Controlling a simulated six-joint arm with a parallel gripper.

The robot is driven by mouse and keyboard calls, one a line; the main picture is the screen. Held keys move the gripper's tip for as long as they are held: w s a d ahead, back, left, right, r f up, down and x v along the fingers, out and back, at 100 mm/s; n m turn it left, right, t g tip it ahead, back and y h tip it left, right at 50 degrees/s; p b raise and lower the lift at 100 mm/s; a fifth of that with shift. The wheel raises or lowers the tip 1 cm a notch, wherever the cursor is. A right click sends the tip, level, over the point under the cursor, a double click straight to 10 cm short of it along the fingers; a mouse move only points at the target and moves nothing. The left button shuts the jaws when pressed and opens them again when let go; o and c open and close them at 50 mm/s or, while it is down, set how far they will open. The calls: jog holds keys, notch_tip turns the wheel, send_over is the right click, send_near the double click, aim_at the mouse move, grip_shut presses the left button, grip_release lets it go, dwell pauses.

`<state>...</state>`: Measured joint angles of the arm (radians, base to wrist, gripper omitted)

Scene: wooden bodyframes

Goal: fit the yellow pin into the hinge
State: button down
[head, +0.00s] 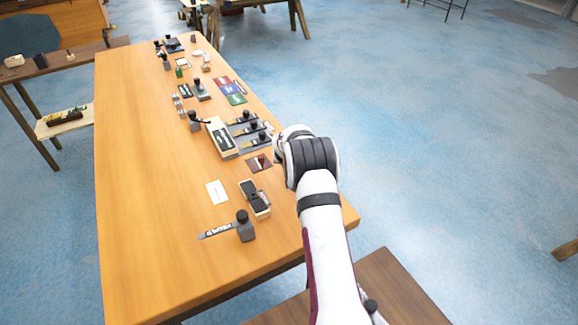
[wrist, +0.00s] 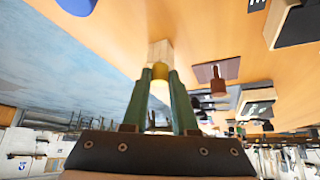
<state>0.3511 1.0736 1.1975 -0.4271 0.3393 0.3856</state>
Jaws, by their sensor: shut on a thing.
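In the wrist view, my gripper (wrist: 159,83) has two green fingers shut on the yellow pin (wrist: 160,71). The pin's rounded yellow end shows between the fingertips, with a paler part below it. A pale wooden block (wrist: 160,50) stands just beyond the pin, close to the orange tabletop. I cannot tell whether the pin touches this block, or whether the block is part of the hinge. No hinge shows clearly. In the head view, my arm's wrist hides the gripper and the pin, over the table's right edge.
The wooden table (head: 140,200) holds a dark red mat (head: 257,163), a pale box (head: 222,138), a grey tray (head: 252,132), a black-topped block (head: 255,199) and a dark stamp-like object (head: 244,227). A white card (head: 217,192) lies nearby. The table's left side is clear.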

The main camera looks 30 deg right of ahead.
jog(key=shift+r, duration=0.7)
dwell(0.3)
jog(key=shift+r, duration=1.8)
jog(key=s+a+r, duration=0.2)
jog(key=a, duration=0.5)
jog(key=s+a+r, duration=0.3)
jog(key=a, duration=0.4)
jog(key=shift+a, duration=0.25)
jog(key=shift+f, duration=2.95)
jog(key=shift+f, duration=1.85)
